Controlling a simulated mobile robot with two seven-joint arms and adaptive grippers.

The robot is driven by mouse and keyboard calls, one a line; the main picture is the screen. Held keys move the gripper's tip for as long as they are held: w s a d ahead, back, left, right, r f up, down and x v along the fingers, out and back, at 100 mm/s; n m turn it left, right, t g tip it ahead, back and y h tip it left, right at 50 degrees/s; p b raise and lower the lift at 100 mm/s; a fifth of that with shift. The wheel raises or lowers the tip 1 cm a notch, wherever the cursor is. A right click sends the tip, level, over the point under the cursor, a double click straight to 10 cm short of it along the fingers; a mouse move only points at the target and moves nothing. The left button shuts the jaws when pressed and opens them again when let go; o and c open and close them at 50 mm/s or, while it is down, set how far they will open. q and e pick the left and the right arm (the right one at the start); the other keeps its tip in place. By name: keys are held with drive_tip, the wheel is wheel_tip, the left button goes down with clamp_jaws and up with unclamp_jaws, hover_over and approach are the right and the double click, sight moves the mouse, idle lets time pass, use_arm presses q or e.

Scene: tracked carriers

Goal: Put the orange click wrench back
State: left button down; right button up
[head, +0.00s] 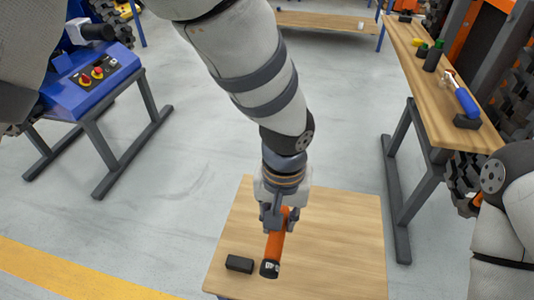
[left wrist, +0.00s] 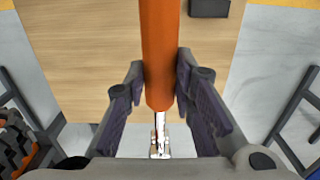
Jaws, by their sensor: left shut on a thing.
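The orange click wrench (head: 276,247) has an orange handle and a dark end cap and is over the small wooden table (head: 340,235). My left gripper (head: 278,215) is shut on it. In the left wrist view the orange handle (left wrist: 158,45) runs between the two fingers, with its metal shaft (left wrist: 160,132) pointing back toward my palm. I cannot tell whether the cap touches the table. A black block (head: 239,263) sits on the table just left of the cap; it also shows in the left wrist view (left wrist: 209,8). My right gripper is out of view.
A wooden bench (head: 425,75) at the right bears a blue-handled tool (head: 466,102), a black block (head: 467,121) and bottles. A blue machine (head: 95,70) on a dark stand is at the left. Clear floor lies between them.

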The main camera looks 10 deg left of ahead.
use_arm(q)
drive_tip(key=a+f, duration=0.2)
drive_tip(key=w+a+f, duration=0.1)
drive_tip(key=a+f, duration=0.1)
drive_tip(key=w+a+f+b, duration=0.1)
drive_tip(key=a+f, duration=0.1)
drive_tip(key=a, duration=0.1)
drive_tip(key=shift+w+f, duration=0.1)
drive_tip(key=shift+f, duration=0.3)
drive_tip(key=f, duration=0.4)
drive_tip(key=shift+a+b, duration=0.3)
drive_tip(key=shift+w+r, duration=0.1)
drive_tip(key=shift+r, duration=0.05)
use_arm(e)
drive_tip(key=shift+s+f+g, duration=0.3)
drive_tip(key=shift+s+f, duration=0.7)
use_arm(q)
drive_tip(key=c, duration=1.3)
unclamp_jaws()
drive_tip(key=shift+c, duration=0.2)
wheel_tip(320, 180, up, 12)
drive_tip(key=p, duration=0.2)
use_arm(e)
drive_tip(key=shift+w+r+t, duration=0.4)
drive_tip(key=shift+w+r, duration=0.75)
